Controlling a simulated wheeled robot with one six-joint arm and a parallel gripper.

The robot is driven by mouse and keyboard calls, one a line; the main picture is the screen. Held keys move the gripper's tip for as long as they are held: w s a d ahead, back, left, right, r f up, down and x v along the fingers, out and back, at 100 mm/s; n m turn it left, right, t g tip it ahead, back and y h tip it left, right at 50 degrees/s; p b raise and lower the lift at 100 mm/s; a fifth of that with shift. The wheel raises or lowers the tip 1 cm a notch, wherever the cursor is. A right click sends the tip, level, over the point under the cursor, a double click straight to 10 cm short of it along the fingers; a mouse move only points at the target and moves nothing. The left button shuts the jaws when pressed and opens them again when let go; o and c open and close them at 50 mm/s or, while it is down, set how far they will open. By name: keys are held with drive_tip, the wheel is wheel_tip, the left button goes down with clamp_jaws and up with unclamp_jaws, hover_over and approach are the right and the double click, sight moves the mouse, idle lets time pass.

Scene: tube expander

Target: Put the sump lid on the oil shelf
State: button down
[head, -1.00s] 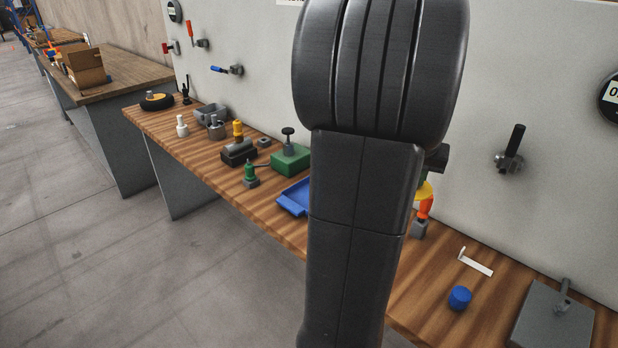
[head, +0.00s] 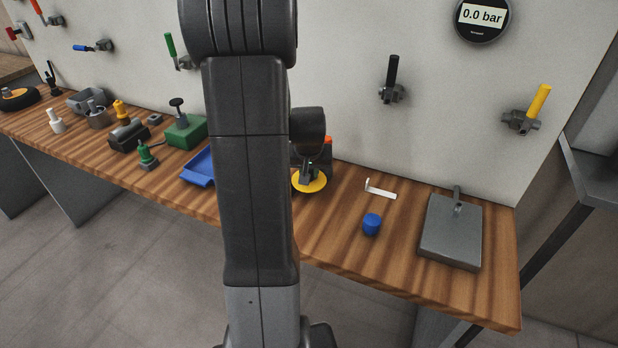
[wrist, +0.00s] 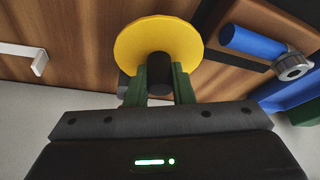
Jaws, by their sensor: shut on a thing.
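The sump lid appears to be the yellow disc with a dark knob; it shows in the wrist view (wrist: 140,45) and in the head view (head: 309,187). My gripper (wrist: 160,85) is shut on the dark knob, with one green finger on each side. In the head view my arm hides most of the gripper. The disc appears over the workbench, right of my arm; I cannot tell its height above the wood. No surface is clearly identifiable as the oil shelf. A grey structure (head: 590,150) stands beyond the bench's right end.
The wooden bench (head: 340,235) carries a blue cap (head: 372,225), a white bracket (head: 381,189) and a grey plate (head: 450,235) at right. A blue tray (head: 200,168) and a green block (head: 186,131) stand left of my arm. Valve handles and a gauge (head: 482,18) are on the wall.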

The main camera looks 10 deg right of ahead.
drive_tip(key=shift+f, duration=1.35)
drive_tip(key=shift+f, duration=0.2)
drive_tip(key=c, duration=1.3)
unclamp_jaws()
drive_tip(key=shift+r, duration=0.1)
drive_tip(key=shift+o, duration=0.2)
